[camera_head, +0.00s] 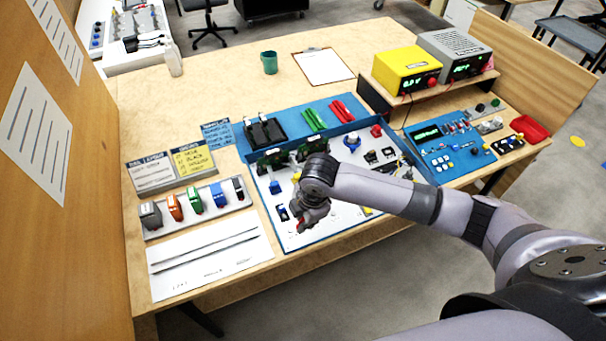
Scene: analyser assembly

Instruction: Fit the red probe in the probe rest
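Two red sticks (340,110) lie side by side in the blue tray at the back of the work board; I cannot tell whether either is the red probe. My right gripper (301,224) points down over the left part of the white board (350,205). A small red bit shows at its fingertips, too small to name, and I cannot tell if the fingers are open or shut. I cannot pick out the probe rest for certain; my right arm and wrist hide part of the board. My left gripper is not in view.
Green sticks (313,119) and a black holder (264,131) share the blue tray. A rack of coloured clips (197,205) and a printed sheet (208,254) lie left. Yellow (407,70) and grey (455,53) instruments stand at back right. The back left tabletop is mostly clear.

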